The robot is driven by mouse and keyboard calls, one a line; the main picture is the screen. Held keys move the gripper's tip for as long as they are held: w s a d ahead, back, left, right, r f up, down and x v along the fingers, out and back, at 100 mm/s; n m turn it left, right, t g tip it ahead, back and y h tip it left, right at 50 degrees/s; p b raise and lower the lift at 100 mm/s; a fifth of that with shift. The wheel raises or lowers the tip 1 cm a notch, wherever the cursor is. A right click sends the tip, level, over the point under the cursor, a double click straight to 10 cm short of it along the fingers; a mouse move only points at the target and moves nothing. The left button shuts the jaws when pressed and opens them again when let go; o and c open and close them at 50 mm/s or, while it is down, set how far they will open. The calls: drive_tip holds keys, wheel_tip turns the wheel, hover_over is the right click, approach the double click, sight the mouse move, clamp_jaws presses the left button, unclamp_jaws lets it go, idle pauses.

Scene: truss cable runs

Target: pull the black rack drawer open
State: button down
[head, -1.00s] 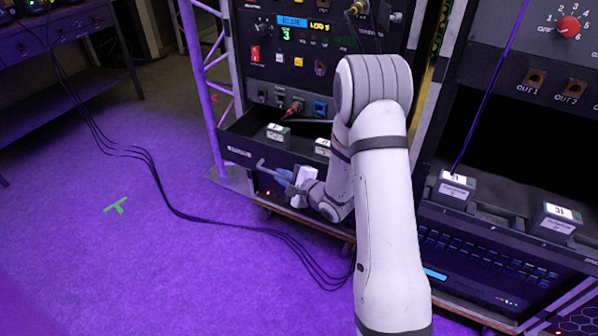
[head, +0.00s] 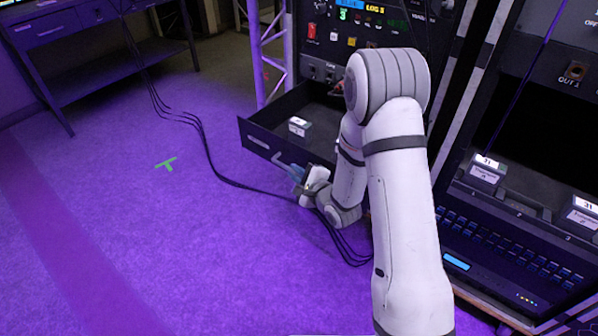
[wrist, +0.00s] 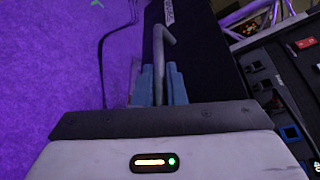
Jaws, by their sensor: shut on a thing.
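The black rack drawer (head: 262,140) stands well out from the rack at the centre of the head view, with a small labelled box (head: 299,128) inside it. Its front also shows in the wrist view (wrist: 203,55). My gripper (head: 297,172) is at the drawer's front, and its blue fingers (wrist: 160,84) are shut on the grey bar handle (wrist: 161,42). My white arm hides the drawer's right part and much of the rack below it.
Black cables (head: 222,180) lie across the purple floor, running close to my gripper and the rack's foot. A second rack with a keyboard tray (head: 510,245) stands at the right. A bench (head: 105,50) is at the back left. The floor left of the drawer is open.

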drive_tip(key=c, duration=1.5)
unclamp_jaws()
drive_tip(key=shift+d, duration=0.1)
drive_tip(key=p+v, duration=0.1)
drive_tip(key=v, duration=0.6)
drive_tip(key=shift+s+d+r, duration=0.15)
drive_tip(key=shift+s, duration=0.15)
drive_tip(key=shift+s, duration=0.1)
